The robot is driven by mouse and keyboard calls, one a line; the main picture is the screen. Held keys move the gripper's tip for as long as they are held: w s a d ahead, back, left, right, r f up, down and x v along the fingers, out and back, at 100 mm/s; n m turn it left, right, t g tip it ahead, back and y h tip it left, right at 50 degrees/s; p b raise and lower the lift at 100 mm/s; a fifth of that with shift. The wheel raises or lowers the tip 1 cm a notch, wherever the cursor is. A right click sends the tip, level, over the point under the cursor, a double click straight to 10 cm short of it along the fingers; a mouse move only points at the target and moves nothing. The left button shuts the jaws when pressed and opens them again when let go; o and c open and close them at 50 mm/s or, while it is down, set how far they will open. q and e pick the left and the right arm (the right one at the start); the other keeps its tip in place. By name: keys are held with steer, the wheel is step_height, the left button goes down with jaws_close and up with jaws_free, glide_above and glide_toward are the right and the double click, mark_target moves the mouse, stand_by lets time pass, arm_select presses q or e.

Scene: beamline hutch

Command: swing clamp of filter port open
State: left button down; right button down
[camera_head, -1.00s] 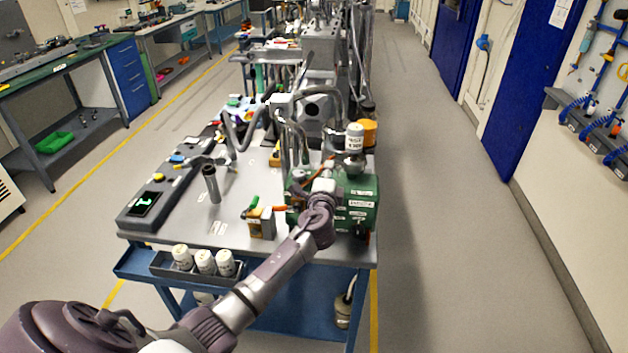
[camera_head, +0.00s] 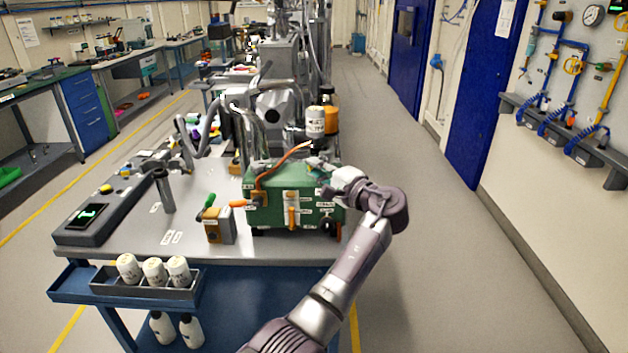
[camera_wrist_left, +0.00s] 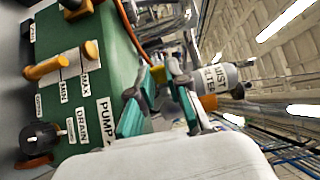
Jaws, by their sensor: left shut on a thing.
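The green pump (camera_head: 272,212) stands near the front right of the bench top. Its labelled side also shows in the left wrist view (camera_wrist_left: 85,60). My left gripper (camera_head: 322,168) reaches in from the right of the pump, at its top right corner. In the left wrist view its teal-padded fingers (camera_wrist_left: 160,110) are closed around a small part at the filter port, likely the clamp; the fingers mostly hide it. I cannot tell the clamp's angle. The white mist filter (camera_head: 315,122) stands upright just behind the gripper and shows beyond the fingertips (camera_wrist_left: 217,78). My right gripper is not in view.
An orange hose (camera_head: 285,157) arcs over the pump's top. A small yellow-orange box (camera_head: 218,226) sits left of the pump. White bottles stand in a tray (camera_head: 145,291) on the bench front. An orange-brown container (camera_head: 331,118) is beside the filter. Open floor lies right.

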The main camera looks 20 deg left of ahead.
arm_select(q)
steer(key=shift+r+n+g, duration=0.1)
steer(key=shift+n+g, duration=0.2)
steer(key=shift+g, duration=0.1)
steer(key=c, duration=1.4)
jaws_free()
steer(key=shift+o, duration=1.4)
steer(key=shift+w+a, duration=0.1)
steer(key=shift+a, duration=0.15)
steer(key=shift+d, duration=0.15)
steer(key=v, duration=0.7)
steer(key=shift+d, duration=0.15)
